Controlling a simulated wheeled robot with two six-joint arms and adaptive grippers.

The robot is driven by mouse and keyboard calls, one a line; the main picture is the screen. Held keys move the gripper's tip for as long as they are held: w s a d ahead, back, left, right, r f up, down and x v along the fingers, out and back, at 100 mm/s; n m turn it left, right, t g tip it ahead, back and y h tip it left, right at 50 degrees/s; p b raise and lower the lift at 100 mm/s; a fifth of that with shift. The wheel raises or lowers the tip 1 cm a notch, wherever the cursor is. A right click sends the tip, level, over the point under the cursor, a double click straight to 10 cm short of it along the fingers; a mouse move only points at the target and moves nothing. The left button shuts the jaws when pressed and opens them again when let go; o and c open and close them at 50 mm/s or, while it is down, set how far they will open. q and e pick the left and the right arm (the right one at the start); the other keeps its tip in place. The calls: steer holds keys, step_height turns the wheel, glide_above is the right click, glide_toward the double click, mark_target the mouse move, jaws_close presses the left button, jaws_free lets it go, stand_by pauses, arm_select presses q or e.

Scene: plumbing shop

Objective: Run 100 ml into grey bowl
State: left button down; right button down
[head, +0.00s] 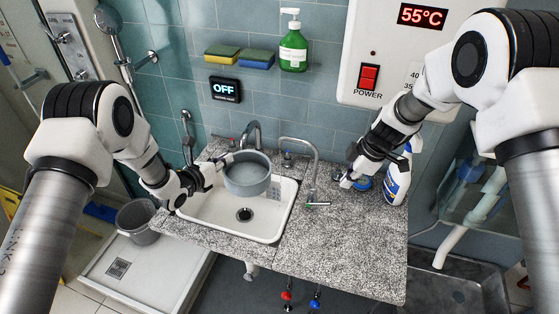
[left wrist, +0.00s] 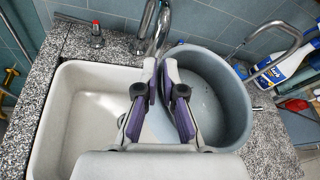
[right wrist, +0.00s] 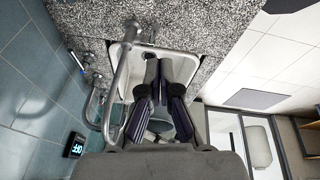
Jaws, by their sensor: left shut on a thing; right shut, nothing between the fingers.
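The grey bowl (head: 247,186) is over the white sink, near the rear tap (head: 256,132). My left gripper (head: 220,165) is shut on its left wall. In the left wrist view, the fingers (left wrist: 162,68) straddle the rim of the bowl (left wrist: 238,105). I see no stream falling into the bowl and cannot tell whether it holds water. A second tap (head: 313,165) stands right of the sink. My right gripper (head: 346,183) is shut and empty over the counter's right side.
The white sink (head: 275,222) has a bare drain. A blue round thing (head: 363,184) and a blue-and-white spray bottle (head: 398,178) stand by my right gripper. A grey bucket (head: 138,220) is at the left. The front right counter (head: 350,245) is clear. The heater panel (head: 397,60) shows 55°C.

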step_height(320, 180, down, 8)
steer(key=s+m+g+y, duration=0.25)
steer(key=m+y, duration=0.35)
steer(key=m, duration=1.3)
arm_select(q)
steer(key=shift+w, duration=0.1)
steer(key=shift+d, duration=0.1)
arm_select(e)
steer(key=d+f+m+t+y, duration=0.1)
steer(key=d+m+t, duration=0.1)
steer(key=m, duration=0.5)
steer(key=d+f+m+t+y, duration=0.2)
steer(key=d+m, duration=0.1)
steer(key=m, duration=0.4)
steer(key=d+f+m+t+y, duration=0.2)
steer(key=m, duration=0.5)
steer(key=shift+w+d+m, duration=0.25)
steer(key=shift+w+m, duration=0.05)
steer(key=shift+w, duration=0.05)
steer(key=x, duration=1)
steer(key=shift+r, duration=0.25)
